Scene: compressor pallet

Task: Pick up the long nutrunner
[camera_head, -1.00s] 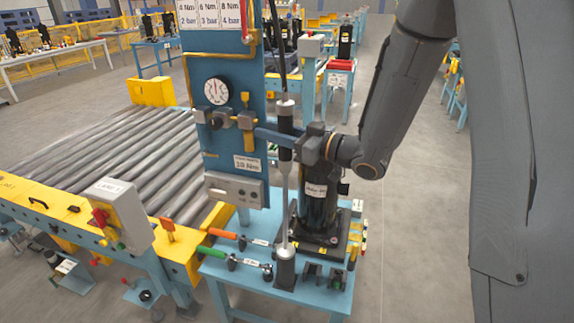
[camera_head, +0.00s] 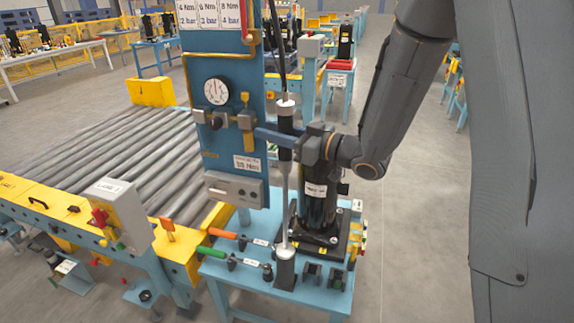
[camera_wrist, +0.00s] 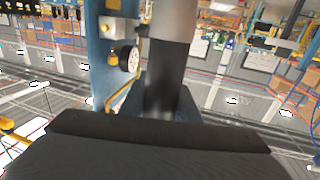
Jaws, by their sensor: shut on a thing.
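The long nutrunner (camera_head: 285,122) stands upright in front of the blue panel. It has a dark body, a pale collar and a thin silver shaft. A dark hose rises from its top. The nutrunner's grey and black body (camera_wrist: 166,72) also fills the middle of the wrist view. The exact finger contact is hidden there.
The blue panel (camera_head: 225,142) with a gauge (camera_head: 216,91) stands close behind. A black compressor (camera_head: 317,205) stands close to the right of the shaft. Orange and green-handled tools (camera_head: 222,234) lie on the blue table (camera_head: 318,300). A roller conveyor (camera_head: 110,155) is left; open floor is right.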

